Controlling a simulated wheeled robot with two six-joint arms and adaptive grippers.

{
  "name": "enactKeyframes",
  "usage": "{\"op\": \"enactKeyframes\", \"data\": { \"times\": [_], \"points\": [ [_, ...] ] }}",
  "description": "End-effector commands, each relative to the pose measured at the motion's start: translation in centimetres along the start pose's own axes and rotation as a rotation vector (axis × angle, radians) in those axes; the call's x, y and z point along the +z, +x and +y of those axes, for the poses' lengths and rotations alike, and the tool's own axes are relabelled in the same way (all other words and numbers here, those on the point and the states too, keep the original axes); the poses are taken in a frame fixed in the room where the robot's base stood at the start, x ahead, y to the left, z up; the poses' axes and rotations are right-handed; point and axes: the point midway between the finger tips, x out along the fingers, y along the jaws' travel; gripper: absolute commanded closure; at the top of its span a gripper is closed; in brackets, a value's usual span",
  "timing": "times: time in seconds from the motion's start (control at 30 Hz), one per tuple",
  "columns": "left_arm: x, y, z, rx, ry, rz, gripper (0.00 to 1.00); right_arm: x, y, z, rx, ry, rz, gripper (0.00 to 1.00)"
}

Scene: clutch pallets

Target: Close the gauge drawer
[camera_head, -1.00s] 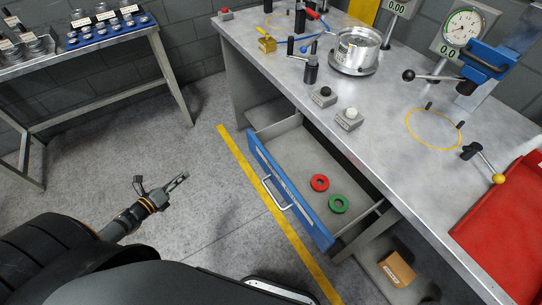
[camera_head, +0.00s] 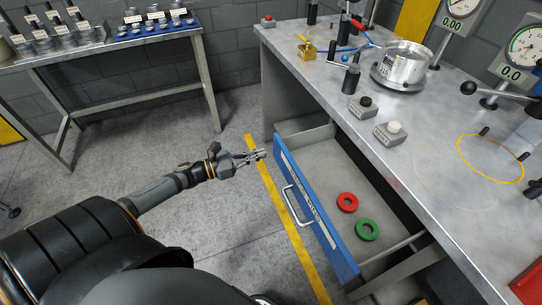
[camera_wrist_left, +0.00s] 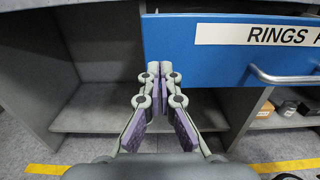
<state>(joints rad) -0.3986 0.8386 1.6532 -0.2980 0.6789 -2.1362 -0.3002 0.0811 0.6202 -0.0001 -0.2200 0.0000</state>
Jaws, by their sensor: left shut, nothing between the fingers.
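The gauge drawer (camera_head: 312,218) has a blue front with a white label and a metal bar handle (camera_head: 292,205). It stands pulled out from the workbench. Inside lie a red ring (camera_head: 347,202) and a green ring (camera_head: 367,229). My left gripper (camera_head: 263,154) is shut and empty, just off the far-left end of the drawer front. In the left wrist view the closed fingertips (camera_wrist_left: 160,68) overlap the left edge of the blue front (camera_wrist_left: 200,55); whether they touch it I cannot tell. The handle (camera_wrist_left: 285,76) shows at the right there. My right gripper is not in view.
The workbench top (camera_head: 330,95) carries a metal pot (camera_head: 402,64), button boxes (camera_head: 389,133) and gauges. A side table (camera_head: 190,38) with small parts stands at the back left. The floor left of the yellow line (camera_head: 290,232) is clear.

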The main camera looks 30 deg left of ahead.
Motion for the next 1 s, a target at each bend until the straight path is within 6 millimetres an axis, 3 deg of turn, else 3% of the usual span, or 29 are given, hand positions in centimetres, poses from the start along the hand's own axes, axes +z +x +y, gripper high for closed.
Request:
{"op": "enactKeyframes", "data": {
  "times": [0.1, 0.3, 1.0],
  "points": [
    [-0.2, 2.3, 0.0, 0.001, 0.002, -0.007, 1.00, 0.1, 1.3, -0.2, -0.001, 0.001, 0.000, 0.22],
    [0.1, 4.3, 0.0, 0.002, 0.001, -0.003, 1.00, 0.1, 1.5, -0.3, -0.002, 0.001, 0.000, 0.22],
    [0.0, 4.6, 0.0, 0.001, -0.001, 0.000, 1.00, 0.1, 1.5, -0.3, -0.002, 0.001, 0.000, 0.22]
  ]
}}
